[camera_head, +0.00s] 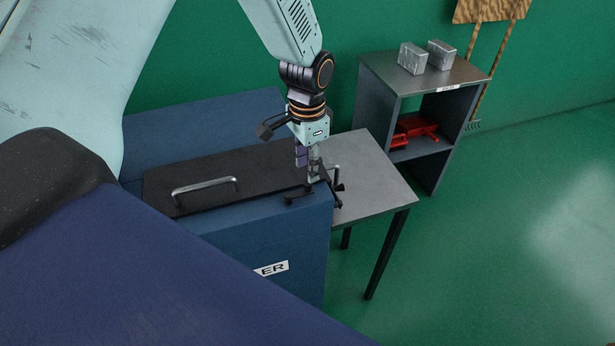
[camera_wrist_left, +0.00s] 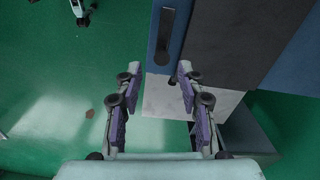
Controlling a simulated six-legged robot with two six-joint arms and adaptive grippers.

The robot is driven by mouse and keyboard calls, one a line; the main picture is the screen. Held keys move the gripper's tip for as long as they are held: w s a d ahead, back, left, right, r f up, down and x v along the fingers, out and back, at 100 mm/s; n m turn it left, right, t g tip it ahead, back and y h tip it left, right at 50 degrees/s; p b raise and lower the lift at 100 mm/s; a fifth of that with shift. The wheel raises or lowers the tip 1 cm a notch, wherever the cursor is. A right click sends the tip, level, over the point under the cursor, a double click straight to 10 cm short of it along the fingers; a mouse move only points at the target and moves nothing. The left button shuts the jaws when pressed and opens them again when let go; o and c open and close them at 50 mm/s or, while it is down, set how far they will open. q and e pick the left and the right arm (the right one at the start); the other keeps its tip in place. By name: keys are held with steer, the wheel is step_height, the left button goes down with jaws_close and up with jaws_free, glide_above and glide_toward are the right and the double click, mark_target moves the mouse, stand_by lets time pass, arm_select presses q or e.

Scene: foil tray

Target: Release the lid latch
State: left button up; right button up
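The blue box (camera_head: 270,235) has a black lid (camera_head: 255,167) with a silver bar handle (camera_head: 206,189). A small black latch (camera_head: 298,196) sits at the box's right front edge. In the left wrist view, a dark elongated part that looks like the latch (camera_wrist_left: 163,40) lies on the blue edge, beyond my fingertips. My left gripper (camera_head: 309,170) points down just above the box's right end, close to the latch. In the wrist view its two purple-padded fingers (camera_wrist_left: 160,70) stand apart with nothing between them. Whether a finger touches the latch cannot be told.
A grey table (camera_head: 375,185) stands right beside the box. Behind it is a shelf unit (camera_head: 395,92) with two metal blocks (camera_head: 412,58) on top and red items (camera_head: 415,128) inside. The green floor (camera_head: 500,240) at the right is clear.

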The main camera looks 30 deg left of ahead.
mark_target(307, 182)
arm_select(q)
step_height(307, 182, up, 4)
steer(key=shift+r, duration=0.7)
steer(key=shift+s, duration=0.1)
